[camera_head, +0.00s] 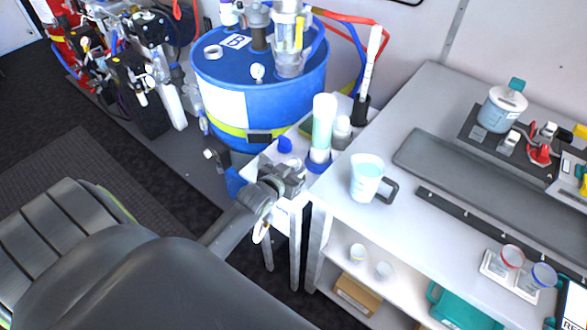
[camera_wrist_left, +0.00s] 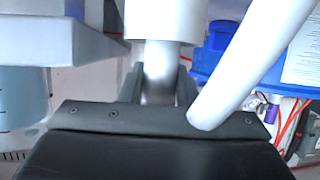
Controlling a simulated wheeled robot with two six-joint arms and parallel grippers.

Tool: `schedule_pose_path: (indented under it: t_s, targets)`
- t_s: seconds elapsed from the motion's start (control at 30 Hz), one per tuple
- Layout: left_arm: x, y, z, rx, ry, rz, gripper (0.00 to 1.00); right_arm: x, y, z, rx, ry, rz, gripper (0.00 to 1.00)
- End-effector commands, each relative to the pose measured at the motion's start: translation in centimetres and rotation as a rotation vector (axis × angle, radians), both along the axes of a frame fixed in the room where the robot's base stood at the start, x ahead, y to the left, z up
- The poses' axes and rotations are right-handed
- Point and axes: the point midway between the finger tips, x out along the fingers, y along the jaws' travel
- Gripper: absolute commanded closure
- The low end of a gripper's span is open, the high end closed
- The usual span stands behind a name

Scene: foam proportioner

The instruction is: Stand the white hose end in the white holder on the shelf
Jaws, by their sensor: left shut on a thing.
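My left gripper (camera_head: 287,178) is beside the small white side table, in front of the blue drum. In the left wrist view, its dark fingers (camera_wrist_left: 160,88) are shut on a narrow white neck, the white hose end (camera_wrist_left: 158,72). A wider white cylinder (camera_wrist_left: 165,20) is directly above the neck; I cannot tell whether it is part of the hose end or the holder. A thick white hose (camera_wrist_left: 262,55) slants across the right of that view. A pale loop (camera_head: 262,230) hangs below the gripper. I cannot pick out the white holder with certainty. My right gripper is not in view.
The blue drum (camera_head: 215,82) stands behind the gripper. A tall tube in a blue base (camera_head: 322,125) and a white wand in a black cup (camera_head: 368,70) are close by. A jug (camera_head: 367,178) stands on the bench's near left corner. The lower shelf (camera_head: 330,245) holds small cups.

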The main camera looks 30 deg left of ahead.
Motion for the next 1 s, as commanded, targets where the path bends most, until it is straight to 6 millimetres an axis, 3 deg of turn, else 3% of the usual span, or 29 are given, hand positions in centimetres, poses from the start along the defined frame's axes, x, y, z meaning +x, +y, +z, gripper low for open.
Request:
schedule_pose_path:
  t_s: [0.9, 0.93, 1.0]
  targets:
    - [0.1, 0.0, -1.3, 0.0, -0.001, 0.0, 1.0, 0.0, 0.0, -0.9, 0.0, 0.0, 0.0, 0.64]
    - [0.1, 0.0, -1.2, 0.0, -0.002, 0.0, 0.67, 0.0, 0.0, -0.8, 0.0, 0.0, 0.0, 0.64]
    - [0.0, 0.0, -1.2, 0.0, -0.001, 0.0, 0.62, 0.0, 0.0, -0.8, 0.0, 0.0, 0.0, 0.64]
